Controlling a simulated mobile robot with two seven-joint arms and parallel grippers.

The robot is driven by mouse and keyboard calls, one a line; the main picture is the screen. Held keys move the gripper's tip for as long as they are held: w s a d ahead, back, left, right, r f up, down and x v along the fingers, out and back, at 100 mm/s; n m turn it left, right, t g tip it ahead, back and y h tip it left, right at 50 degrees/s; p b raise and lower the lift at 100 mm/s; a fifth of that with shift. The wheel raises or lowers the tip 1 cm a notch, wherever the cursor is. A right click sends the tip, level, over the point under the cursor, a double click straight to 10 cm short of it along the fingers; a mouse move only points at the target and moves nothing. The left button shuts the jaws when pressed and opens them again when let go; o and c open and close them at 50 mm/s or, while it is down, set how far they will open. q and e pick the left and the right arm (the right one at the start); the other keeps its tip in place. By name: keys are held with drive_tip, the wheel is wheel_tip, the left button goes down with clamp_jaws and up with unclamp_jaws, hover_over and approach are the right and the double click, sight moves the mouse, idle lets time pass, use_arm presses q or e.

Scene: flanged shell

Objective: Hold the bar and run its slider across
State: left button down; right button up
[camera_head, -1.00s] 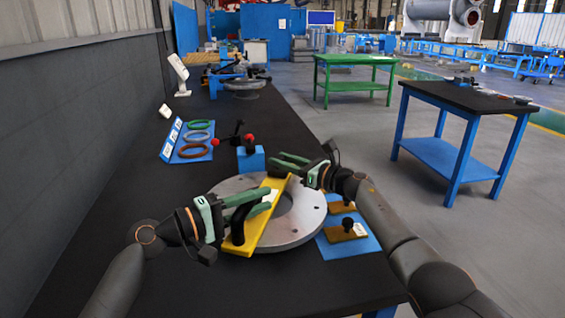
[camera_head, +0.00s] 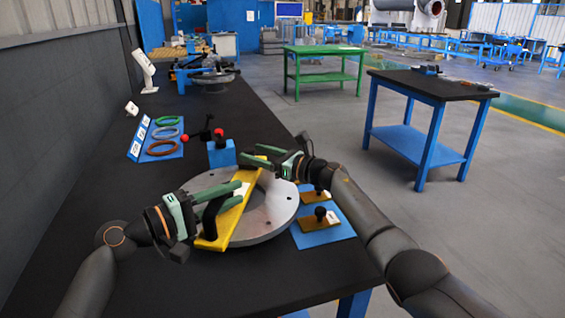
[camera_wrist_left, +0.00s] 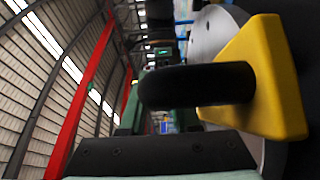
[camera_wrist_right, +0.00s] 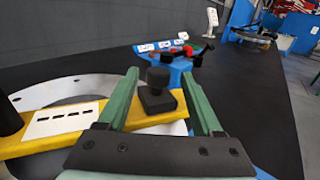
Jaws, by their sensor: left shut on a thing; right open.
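A yellow bar (camera_head: 229,219) lies across a grey round flange, and its end also shows in the left wrist view (camera_wrist_left: 265,80). My left gripper (camera_head: 236,195) is shut on the black handle (camera_wrist_left: 195,85) at the bar's near end. The slider, a black knob on a square base (camera_wrist_right: 158,92), sits at the bar's far end in the right wrist view. My right gripper (camera_wrist_right: 159,80) is open, with its fingers on either side of the slider. A white label with black slots (camera_wrist_right: 62,119) is on the bar.
The grey flange (camera_head: 277,209) rests on the black table. Right of it is a blue mat (camera_head: 322,238) with brown knobbed blocks (camera_head: 320,218). Behind stand a blue block (camera_head: 221,155) with red-knobbed levers and a blue board with coloured rings (camera_head: 163,148).

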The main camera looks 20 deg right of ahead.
drive_tip(key=shift+v, duration=5.6)
drive_tip(key=shift+f, duration=0.1)
drive_tip(key=shift+c, duration=0.3)
